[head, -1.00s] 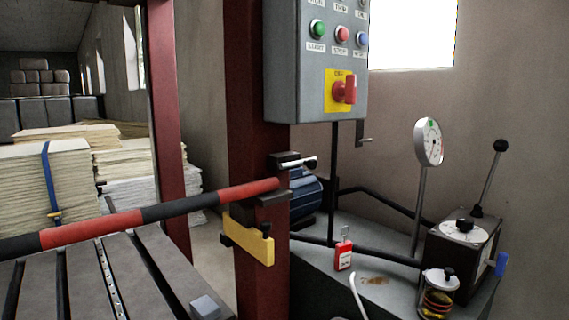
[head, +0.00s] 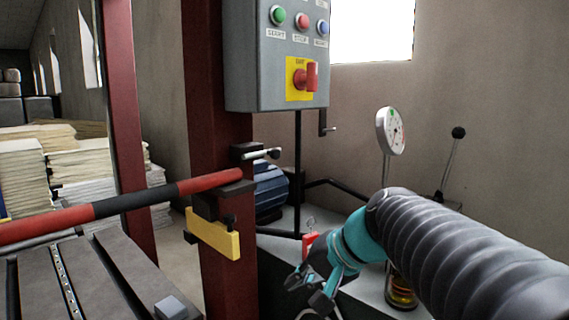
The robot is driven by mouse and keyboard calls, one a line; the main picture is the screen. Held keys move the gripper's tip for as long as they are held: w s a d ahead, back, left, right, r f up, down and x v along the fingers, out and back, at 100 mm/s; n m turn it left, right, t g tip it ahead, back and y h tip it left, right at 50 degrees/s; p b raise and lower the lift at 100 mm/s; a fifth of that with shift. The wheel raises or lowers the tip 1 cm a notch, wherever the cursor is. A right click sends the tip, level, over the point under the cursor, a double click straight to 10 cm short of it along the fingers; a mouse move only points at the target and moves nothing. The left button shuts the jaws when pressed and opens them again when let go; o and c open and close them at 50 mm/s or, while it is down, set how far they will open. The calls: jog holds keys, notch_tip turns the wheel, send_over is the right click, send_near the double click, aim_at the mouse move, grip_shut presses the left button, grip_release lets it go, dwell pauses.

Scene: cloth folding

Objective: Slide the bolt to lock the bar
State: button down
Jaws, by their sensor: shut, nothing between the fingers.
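A red and black striped bar (head: 135,206) reaches from the left edge to a dark bracket on the dark red post (head: 220,150); its red end sits at the bracket. A silver bolt (head: 257,155) with a dark tip sticks out to the right from a dark holder just above the bar's end. From this view I cannot tell whether it crosses the bar. A yellow piece (head: 214,237) with dark fittings is on the post below. My gripper (head: 308,290), teal and dark, is low and to the right of the post, apart from bolt and bar. It is shut and empty.
A grey button box (head: 262,70) hangs on the post above the bolt. A red padlock-like item (head: 309,242), partly behind my gripper, a dial gauge (head: 391,130) and a lever (head: 449,160) stand to the right. A slatted table (head: 110,270) lies at lower left.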

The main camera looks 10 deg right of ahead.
aim_at(267, 154)
jog(key=w+d+r+m+t+y+b, duration=0.1)
jog(key=w+d+r+m+t+y, duration=0.2)
jog(key=w+d+r, duration=0.4)
jog(key=w+d+r+m+t+y+b, duration=0.1)
jog(key=w+d+r+m+t+y, duration=0.1)
jog(key=w+d+r, duration=0.5)
jog(key=w+r+t+y, duration=0.1)
jog(key=w+t, duration=0.1)
jog(key=w, duration=0.4)
jog(key=shift+d+r+m+t+b, duration=0.15)
jog(key=shift+r+m+t+b, duration=0.15)
jog(key=shift+m+b, duration=0.1)
jog(key=shift+w, duration=0.15)
jog(key=w+a, duration=0.5)
jog(key=a, duration=0.5)
jog(key=shift+w+r, duration=0.35)
jog(key=shift+r, duration=0.1)
jog(key=shift+a, duration=0.15)
